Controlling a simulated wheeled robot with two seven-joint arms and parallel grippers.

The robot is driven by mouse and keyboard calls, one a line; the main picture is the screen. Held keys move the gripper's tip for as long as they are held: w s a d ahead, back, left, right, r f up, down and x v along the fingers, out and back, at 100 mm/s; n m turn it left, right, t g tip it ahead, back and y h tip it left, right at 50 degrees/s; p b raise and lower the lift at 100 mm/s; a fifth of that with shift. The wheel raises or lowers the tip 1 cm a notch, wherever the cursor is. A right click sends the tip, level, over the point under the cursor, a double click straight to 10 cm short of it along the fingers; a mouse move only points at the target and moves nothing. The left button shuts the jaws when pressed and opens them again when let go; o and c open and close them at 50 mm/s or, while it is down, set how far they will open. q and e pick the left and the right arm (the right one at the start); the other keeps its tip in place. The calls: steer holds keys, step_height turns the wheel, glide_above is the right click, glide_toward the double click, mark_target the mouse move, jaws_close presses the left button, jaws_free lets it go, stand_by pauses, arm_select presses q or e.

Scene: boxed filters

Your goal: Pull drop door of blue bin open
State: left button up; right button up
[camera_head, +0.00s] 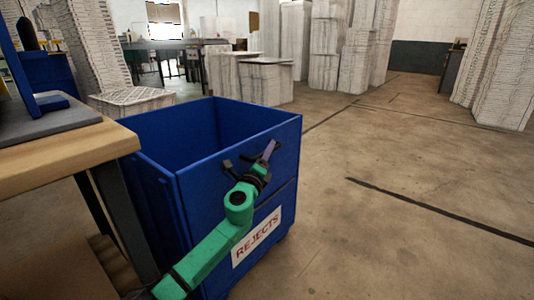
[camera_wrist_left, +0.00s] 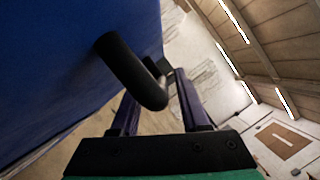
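The blue bin (camera_head: 160,200) stands open-topped beside the workbench, with a "REJECTS" label (camera_head: 257,237) low on its front. The drop door (camera_head: 287,150) is the upper front panel; it stands upright and shut above a dark seam. My left gripper (camera_head: 269,152) is at the door's outer face, and my green arm covers part of the front. In the left wrist view, a black bar handle (camera_wrist_left: 132,72) on the blue panel reaches between the spread purple fingers (camera_wrist_left: 155,88). Gaps show on both sides, so the fingers are open around it. My right gripper is not in view.
A wooden-topped workbench (camera_head: 65,158) stands close on the bin's left. Stacks of pale boxes (camera_head: 265,82) stand behind the bin. The concrete floor (camera_head: 400,190) in front and to the right is clear.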

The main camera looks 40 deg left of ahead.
arm_select(q)
jaws_close()
stand_by(1.2)
